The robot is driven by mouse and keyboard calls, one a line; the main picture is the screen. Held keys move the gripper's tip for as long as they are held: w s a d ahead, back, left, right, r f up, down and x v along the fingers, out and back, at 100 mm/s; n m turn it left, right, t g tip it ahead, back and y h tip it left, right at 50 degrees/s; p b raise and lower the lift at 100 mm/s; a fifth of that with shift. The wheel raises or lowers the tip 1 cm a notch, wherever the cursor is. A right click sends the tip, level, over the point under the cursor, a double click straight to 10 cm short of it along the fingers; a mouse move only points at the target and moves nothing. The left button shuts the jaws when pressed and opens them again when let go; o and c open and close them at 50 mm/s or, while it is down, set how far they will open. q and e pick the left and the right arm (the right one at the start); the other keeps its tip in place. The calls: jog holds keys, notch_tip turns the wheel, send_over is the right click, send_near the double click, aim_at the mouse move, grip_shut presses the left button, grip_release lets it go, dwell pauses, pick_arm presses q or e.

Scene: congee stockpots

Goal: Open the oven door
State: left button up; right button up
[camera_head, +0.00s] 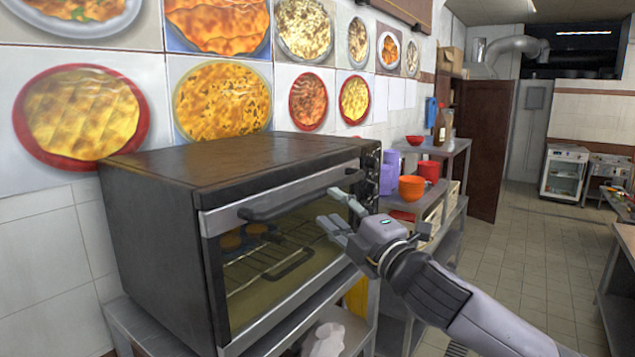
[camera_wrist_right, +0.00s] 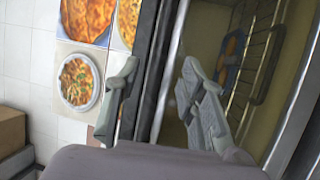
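The dark toaster-style oven (camera_head: 200,170) stands at the left against the tiled wall. Its glass oven door (camera_head: 275,262) looks closed, with a rack and some round food visible behind the glass. A dark bar handle (camera_head: 290,200) runs along the door's top edge. My right gripper (camera_head: 327,206) is open in front of the door, near the handle's right part. In the wrist view, its two fingers (camera_wrist_right: 160,68) are spread, with a dark bar, seemingly the handle, between or behind them. I cannot tell whether they touch it. My left gripper is out of view.
The oven rests on a metal stand (camera_head: 140,325). To its right, a shelf unit holds an orange pot (camera_head: 411,188), a red bowl (camera_head: 415,140) and a bottle (camera_head: 439,128). Another counter (camera_head: 624,245) stands at the far right. The tiled floor (camera_head: 530,260) between them is clear.

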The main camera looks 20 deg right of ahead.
aim_at(320, 196)
jog(key=p+x, duration=0.2)
jog(key=x, duration=0.3)
jog(key=shift+w+a+r, duration=0.15)
jog(key=shift+w, duration=0.2)
jog(key=shift+w+a, duration=0.1)
jog(key=shift+w, duration=0.35)
jog(key=shift+c, duration=0.4)
grip_shut()
